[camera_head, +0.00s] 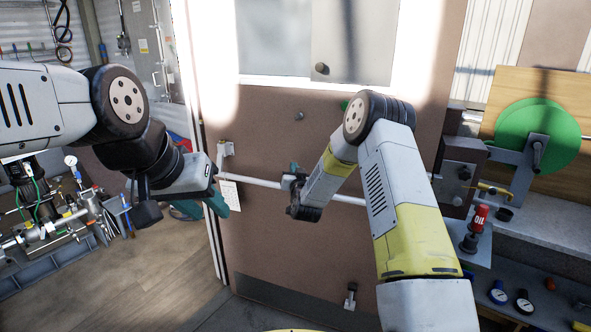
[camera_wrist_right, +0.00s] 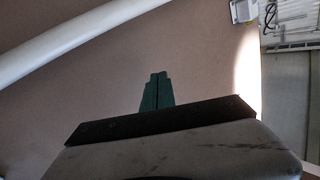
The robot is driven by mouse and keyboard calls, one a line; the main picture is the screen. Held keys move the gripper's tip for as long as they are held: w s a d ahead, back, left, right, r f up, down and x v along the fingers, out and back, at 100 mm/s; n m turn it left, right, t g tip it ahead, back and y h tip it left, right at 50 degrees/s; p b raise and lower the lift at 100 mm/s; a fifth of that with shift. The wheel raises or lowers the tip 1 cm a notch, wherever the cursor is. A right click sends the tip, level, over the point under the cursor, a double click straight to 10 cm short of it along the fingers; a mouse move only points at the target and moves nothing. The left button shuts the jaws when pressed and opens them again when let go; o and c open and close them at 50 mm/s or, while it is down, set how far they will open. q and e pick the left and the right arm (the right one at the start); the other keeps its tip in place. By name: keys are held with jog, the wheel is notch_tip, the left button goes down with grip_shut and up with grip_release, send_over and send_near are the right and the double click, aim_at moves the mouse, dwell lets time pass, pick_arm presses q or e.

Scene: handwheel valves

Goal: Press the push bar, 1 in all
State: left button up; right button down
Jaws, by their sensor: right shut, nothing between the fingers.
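The push bar (camera_head: 252,182) is a long white bar running across the brown door, sloping slightly down to the right. It crosses the upper left of the right wrist view (camera_wrist_right: 75,38). My right gripper (camera_head: 294,168) is at the middle of the bar in the head view, hiding a short part of it. In the wrist view its green fingers (camera_wrist_right: 157,92) are together and empty, with a visible gap between their tips and the bar. My left gripper (camera_head: 218,204) is at the bar's left end, pointing downward; its finger opening is unclear.
The brown door (camera_head: 270,240) has a window above and a small lower fitting (camera_head: 350,296). A green handwheel (camera_head: 540,135) and a red-capped oil can (camera_head: 478,222) are at the right. Piping with gauges (camera_head: 45,205) stands at the left. Floor is clear at lower left.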

jog(key=shift+s+a+r, duration=0.25)
jog(key=shift+s+r, duration=0.25)
jog(key=shift+s, duration=0.1)
jog(key=shift+s+a+r, duration=0.25)
jog(key=shift+s+r, duration=0.2)
jog(key=shift+s, duration=0.2)
jog(key=shift+s+a+r, duration=0.25)
jog(key=shift+s+r, duration=0.25)
jog(key=shift+s, duration=0.1)
jog(key=s+d+r+n+g+y, duration=0.1)
jog(key=s+d+r+g, duration=0.2)
jog(key=s+r, duration=0.4)
jog(key=s+d+r+n+g, duration=0.1)
jog(key=s+d+r+g, duration=0.25)
jog(key=s+r, duration=0.45)
jog(key=s+d+g, duration=0.2)
jog(key=s+d, duration=0.2)
jog(key=s, duration=1.1)
jog(key=s+d+f+g+h, duration=0.1)
jog(key=s+d+g, duration=0.2)
jog(key=s, duration=1.2)
jog(key=shift+d, duration=0.45)
